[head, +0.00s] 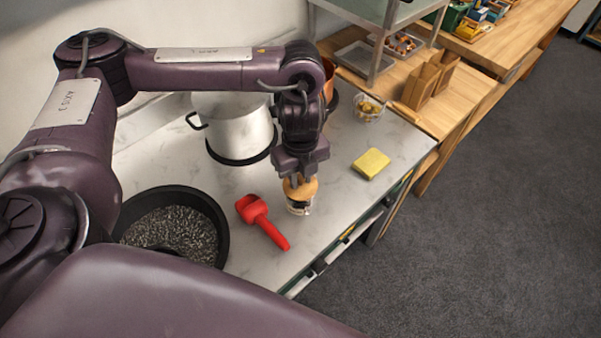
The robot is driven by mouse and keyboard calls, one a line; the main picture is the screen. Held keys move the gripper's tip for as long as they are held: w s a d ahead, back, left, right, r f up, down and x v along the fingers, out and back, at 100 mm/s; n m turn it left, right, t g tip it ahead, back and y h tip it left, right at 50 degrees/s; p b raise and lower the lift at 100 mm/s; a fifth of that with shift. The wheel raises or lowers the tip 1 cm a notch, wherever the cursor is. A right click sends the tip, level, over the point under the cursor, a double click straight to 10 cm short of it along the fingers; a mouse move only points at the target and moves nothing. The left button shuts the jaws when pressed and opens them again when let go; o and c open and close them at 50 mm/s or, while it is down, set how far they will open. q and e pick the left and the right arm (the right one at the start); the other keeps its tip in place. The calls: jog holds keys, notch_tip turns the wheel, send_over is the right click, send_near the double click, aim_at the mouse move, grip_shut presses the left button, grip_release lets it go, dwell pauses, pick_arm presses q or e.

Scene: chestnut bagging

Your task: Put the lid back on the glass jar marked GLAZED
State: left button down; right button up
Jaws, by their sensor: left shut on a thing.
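The glass jar (299,208) stands upright on the grey-white counter, in the middle of the head view. Its marking is too small to read. The round wooden lid (300,187) is at the jar's mouth, directly under my left gripper (299,179). My left gripper points down and is shut on the lid. The fingers hide part of the lid, and I cannot tell whether it is fully seated on the rim. My right gripper is not in view.
A red scoop (262,221) lies left of the jar, beside a black pan (225,240) of dark grains. A steel pot (238,130) stands behind. The counter's front edge is close to the jar.

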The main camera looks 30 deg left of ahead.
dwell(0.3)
pick_arm(q)
jog(key=c, duration=0.7)
grip_release()
jog(key=shift+r+p, duration=3.6)
jog(key=shift+p, duration=0.4)
jog(key=shift+f, duration=0.1)
jog(key=shift+c, duration=0.5)
grip_shut()
